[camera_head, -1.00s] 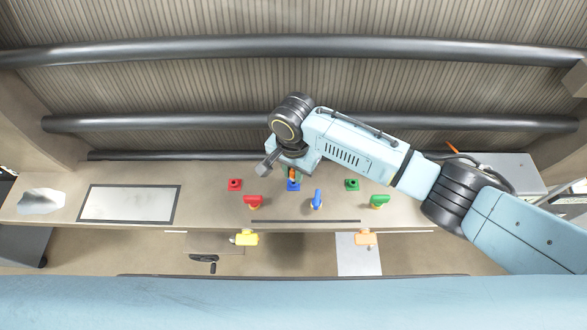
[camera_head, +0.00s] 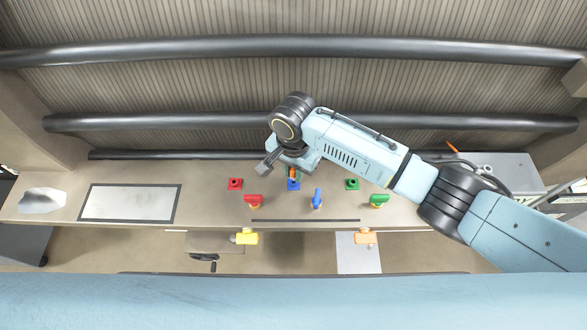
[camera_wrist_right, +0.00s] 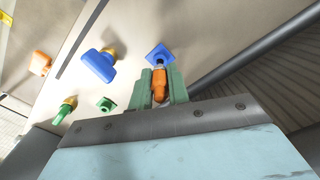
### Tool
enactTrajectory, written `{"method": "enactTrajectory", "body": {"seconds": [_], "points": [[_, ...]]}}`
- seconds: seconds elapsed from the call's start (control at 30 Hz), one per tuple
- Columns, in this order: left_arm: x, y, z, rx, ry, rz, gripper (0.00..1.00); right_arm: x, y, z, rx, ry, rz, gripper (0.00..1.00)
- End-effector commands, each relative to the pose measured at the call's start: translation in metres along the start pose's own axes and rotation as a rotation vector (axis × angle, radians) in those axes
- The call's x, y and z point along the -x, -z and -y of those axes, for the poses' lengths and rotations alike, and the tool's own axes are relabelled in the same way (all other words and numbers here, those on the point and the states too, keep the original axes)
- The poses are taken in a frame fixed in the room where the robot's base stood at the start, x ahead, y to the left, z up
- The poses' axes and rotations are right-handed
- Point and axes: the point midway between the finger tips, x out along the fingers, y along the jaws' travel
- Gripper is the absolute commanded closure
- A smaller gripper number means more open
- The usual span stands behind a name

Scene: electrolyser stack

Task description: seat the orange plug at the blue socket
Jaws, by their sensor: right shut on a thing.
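The orange plug (camera_wrist_right: 159,84) is between the two green fingers of my right gripper (camera_wrist_right: 161,88) in the wrist view. Its pale tip points at the blue socket (camera_wrist_right: 158,53) and meets its edge in the picture; I cannot tell whether it has entered. In the head view the blue socket (camera_head: 293,185) sits on the bench, with a bit of the orange plug (camera_head: 292,173) right behind it under my right gripper (camera_head: 289,169). The gripper is shut on the plug. My left gripper is not in view.
A red socket (camera_head: 235,184) and a green socket (camera_head: 352,184) flank the blue one. Red (camera_head: 253,201), blue (camera_head: 317,200) and green (camera_head: 379,201) handles stand in front. Yellow (camera_head: 246,237) and orange (camera_head: 366,237) handles are at the bench front. A framed pale plate (camera_head: 130,202) lies left.

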Motion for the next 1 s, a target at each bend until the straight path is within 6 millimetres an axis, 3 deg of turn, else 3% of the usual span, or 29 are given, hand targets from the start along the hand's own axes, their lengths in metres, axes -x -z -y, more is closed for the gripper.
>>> {"method": "enactTrajectory", "body": {"seconds": [1.0], "points": [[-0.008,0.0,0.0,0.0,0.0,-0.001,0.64,-0.018,-0.001,0.0,0.0,0.001,0.001,1.0]]}}
